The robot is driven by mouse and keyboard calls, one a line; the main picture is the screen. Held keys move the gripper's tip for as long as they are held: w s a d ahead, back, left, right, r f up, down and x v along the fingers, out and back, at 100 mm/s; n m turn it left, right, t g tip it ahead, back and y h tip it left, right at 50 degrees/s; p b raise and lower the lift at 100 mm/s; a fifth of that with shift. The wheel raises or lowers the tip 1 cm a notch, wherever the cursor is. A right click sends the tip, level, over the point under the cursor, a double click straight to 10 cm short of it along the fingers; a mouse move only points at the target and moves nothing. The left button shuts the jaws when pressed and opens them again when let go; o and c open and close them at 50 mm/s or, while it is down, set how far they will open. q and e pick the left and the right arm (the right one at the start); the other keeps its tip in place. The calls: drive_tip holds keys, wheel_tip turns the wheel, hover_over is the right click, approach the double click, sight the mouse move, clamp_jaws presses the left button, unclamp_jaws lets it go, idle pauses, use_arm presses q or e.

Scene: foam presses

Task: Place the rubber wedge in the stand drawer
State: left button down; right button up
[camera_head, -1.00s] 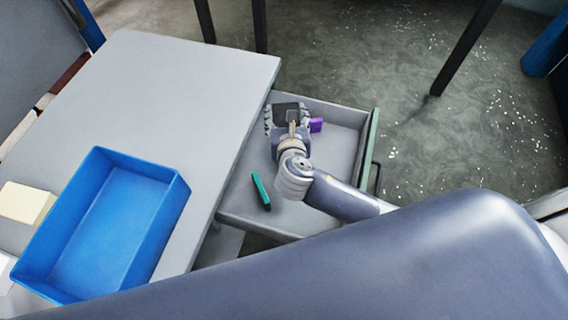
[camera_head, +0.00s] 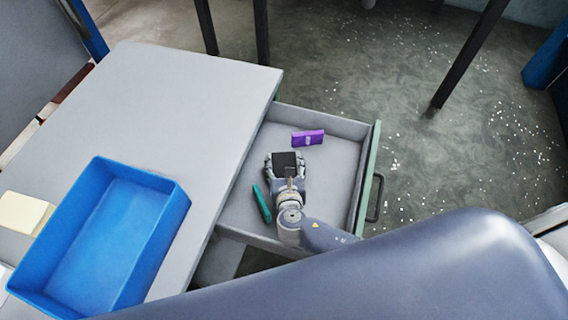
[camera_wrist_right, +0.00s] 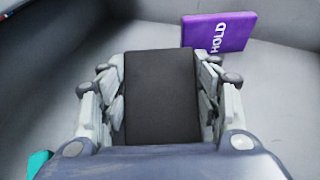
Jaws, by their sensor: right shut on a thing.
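The black block, which looks like the rubber wedge (camera_head: 287,162), is between the fingers of my right gripper (camera_head: 285,163). The right gripper is shut on it, over or inside the open stand drawer (camera_head: 340,176). In the right wrist view the wedge (camera_wrist_right: 162,97) fills the space between the two fingers (camera_wrist_right: 160,100), with the grey drawer floor around it. I cannot tell whether its underside touches the floor. My left gripper is not in view.
A purple box marked HOLD (camera_head: 308,138) lies toward the drawer's far end, also in the wrist view (camera_wrist_right: 220,33). A teal object (camera_head: 262,204) lies left of my gripper. A blue bin (camera_head: 100,235) and a cream block (camera_head: 24,212) are on the table (camera_head: 180,100).

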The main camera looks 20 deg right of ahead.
drive_tip(key=shift+f, duration=0.1)
drive_tip(key=o, duration=1.2)
drive_tip(key=shift+o, duration=0.2)
drive_tip(key=v, duration=1.2)
